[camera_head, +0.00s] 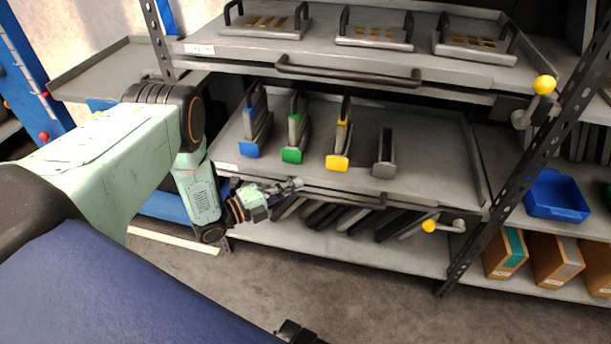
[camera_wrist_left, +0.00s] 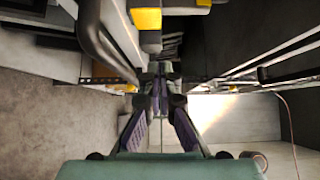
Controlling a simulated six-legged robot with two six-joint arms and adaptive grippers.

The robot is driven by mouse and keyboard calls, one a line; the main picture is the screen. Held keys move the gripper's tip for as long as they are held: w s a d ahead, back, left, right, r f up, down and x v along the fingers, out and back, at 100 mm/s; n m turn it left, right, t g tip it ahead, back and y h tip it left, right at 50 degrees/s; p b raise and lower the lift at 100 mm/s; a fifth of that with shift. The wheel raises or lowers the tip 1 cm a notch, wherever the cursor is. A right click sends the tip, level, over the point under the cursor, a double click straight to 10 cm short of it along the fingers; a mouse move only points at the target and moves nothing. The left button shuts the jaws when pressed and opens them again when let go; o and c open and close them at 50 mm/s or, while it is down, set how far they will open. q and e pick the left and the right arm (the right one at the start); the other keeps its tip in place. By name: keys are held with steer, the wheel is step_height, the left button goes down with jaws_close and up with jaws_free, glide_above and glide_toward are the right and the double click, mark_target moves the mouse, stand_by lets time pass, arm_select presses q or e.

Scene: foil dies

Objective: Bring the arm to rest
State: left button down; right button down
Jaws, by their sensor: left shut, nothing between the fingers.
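My left gripper (camera_head: 286,186) is shut and empty in the head view. It is in front of the middle shelf tray (camera_head: 420,150), near the tray's front edge and dark handle. In the left wrist view the shut fingers (camera_wrist_left: 160,78) point away from the camera, with nothing between them. My left arm comes in from the left and bends down to the gripper. My right gripper is not in view.
A blue die (camera_head: 255,130), a green die (camera_head: 294,136), a yellow die (camera_head: 340,145) and a grey die (camera_head: 384,155) stand on the middle tray. Flat plates with handles (camera_head: 268,22) lie above. A blue bin (camera_head: 556,196) stands right. The floor (camera_head: 330,280) in front is clear.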

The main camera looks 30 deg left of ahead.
arm_select(q)
steer(key=shift+s+f, duration=0.1)
steer(key=s+d+f+n+g+y+p, duration=0.1)
steer(key=s+d+f+n+g+y, duration=0.25)
steer(key=s+n, duration=0.4)
steer(key=s+d+f+n+g+y+p, duration=0.2)
steer(key=s+d+f+n+g+y, duration=0.15)
steer(key=s+n, duration=0.35)
steer(key=s+r+n+g+y, duration=0.1)
steer(key=s+n+g, duration=0.3)
steer(key=s, duration=0.6)
steer(key=s+r+n+g+y+p, duration=0.1)
steer(key=s+r+n+g, duration=0.3)
steer(key=s, duration=0.6)
steer(key=shift+s+a+r+n+y, duration=0.15)
steer(key=shift+s+n+y, duration=0.2)
steer(key=shift+n, duration=0.8)
